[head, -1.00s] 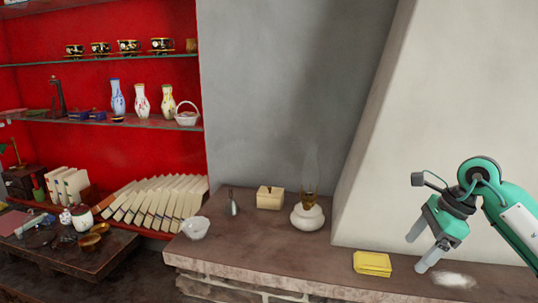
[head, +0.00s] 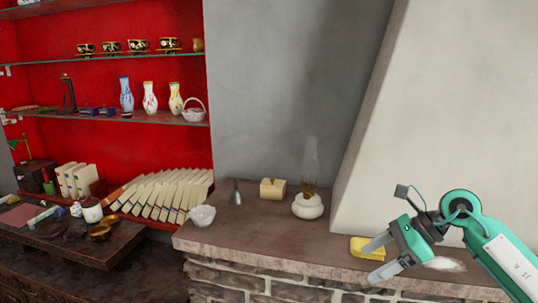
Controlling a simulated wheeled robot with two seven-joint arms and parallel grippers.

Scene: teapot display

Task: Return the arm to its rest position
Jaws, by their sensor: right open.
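My right arm comes in from the right edge. Its green and grey gripper (head: 371,261) is open and empty, its two grey fingers apart and pointing left. In the picture it overlaps the stone ledge's front area and partly covers a yellow folded cloth or sponge (head: 360,246). Whether the upper finger touches the yellow thing cannot be told. A white patch (head: 446,265) lies on the ledge, just right of the gripper. My left gripper is not in view.
The stone ledge (head: 260,231) holds a white bowl (head: 202,216), a small bell (head: 236,195), a cream box (head: 272,189) and an oil lamp (head: 307,207). A sloping white wall (head: 440,120) rises behind my right arm. Red shelves with cups and vases stand at the left.

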